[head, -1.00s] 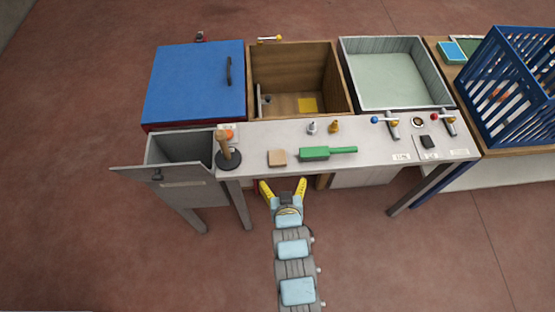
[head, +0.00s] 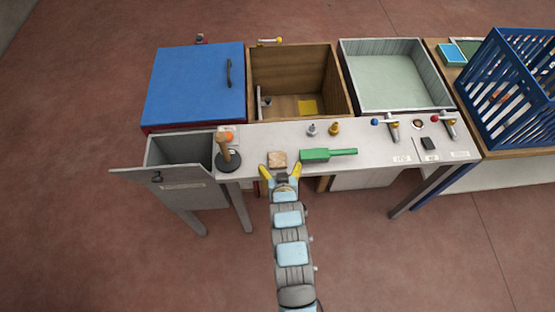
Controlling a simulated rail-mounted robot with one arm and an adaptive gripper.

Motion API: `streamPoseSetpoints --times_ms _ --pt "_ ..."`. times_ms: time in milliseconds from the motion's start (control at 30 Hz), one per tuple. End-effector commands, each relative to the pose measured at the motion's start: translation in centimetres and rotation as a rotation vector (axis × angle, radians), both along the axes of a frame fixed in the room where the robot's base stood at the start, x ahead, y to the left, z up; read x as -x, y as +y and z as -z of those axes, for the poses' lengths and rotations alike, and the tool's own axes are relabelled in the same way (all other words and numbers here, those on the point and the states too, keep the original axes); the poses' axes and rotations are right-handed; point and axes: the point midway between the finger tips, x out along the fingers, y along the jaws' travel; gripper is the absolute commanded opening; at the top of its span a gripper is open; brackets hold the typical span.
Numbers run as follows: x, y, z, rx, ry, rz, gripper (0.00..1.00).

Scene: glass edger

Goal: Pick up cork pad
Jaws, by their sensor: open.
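The cork pad (head: 278,158) is a small tan, speckled square near the front edge of the grey worktop, left of a green-handled tool. My gripper (head: 280,170) is open at the table's front edge. Its two yellow fingers are spread to the left and right of the pad's near part. The pad shows between the fingertips; I cannot tell whether they touch it.
The green tool (head: 315,155) lies close to the right finger. A wooden-handled stamp on a black base (head: 228,160) stands to the left. Silver (head: 312,129) and brass (head: 334,128) fittings stand behind. An open wooden box (head: 340,85) and grey tray (head: 390,78) lie beyond the worktop (head: 365,150).

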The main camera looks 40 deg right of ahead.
Motion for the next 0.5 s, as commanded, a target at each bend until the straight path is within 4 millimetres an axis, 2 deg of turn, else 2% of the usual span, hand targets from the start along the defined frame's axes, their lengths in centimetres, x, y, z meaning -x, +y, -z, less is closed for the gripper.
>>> streamPoseSetpoints --times_ms 500 --pt "-3.6 -2.4 2.0 -0.001 0.001 0.0 0.96"
